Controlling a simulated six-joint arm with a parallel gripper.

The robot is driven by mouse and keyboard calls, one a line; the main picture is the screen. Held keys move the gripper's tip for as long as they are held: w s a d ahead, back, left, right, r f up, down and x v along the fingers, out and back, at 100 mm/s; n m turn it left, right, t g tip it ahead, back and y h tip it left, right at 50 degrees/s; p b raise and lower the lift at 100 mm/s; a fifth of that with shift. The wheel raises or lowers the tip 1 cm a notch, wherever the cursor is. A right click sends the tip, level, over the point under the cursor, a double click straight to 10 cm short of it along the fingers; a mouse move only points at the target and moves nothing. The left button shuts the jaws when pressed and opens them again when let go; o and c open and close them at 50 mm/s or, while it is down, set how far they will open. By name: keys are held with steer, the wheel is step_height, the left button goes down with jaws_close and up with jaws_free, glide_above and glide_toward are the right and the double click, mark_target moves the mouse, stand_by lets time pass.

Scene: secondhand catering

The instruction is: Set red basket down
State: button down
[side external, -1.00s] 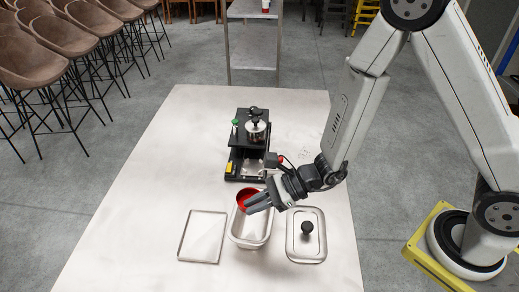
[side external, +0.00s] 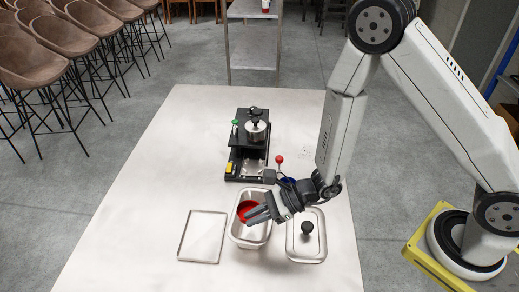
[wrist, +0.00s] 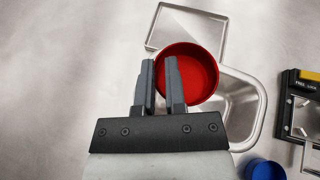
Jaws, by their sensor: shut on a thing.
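The red basket (side external: 245,209) is a round, open cup. In the side view it is over or inside the far part of a steel pan (side external: 237,236); I cannot tell whether it touches the pan. My gripper (side external: 256,213) is shut on the basket's wall and partly covers it. In the wrist view my gripper (wrist: 160,66) has a finger at the left rim of the red basket (wrist: 195,72), and the steel pan (wrist: 253,88) extends behind and right of it.
A flat steel tray (side external: 202,237) lies left of the pan, and a lid with a black knob (side external: 307,228) lies right. A black press (side external: 250,145) stands behind. A blue cup (wrist: 264,169) is at the wrist view's lower right. The table's left side is clear.

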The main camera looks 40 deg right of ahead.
steer(key=shift+f, duration=1.8)
steer(key=shift+f, duration=0.6)
steer(key=c, duration=0.7)
jaws_free()
steer(key=shift+r, duration=0.1)
steer(key=shift+r, duration=0.6)
steer(key=v, duration=1.2)
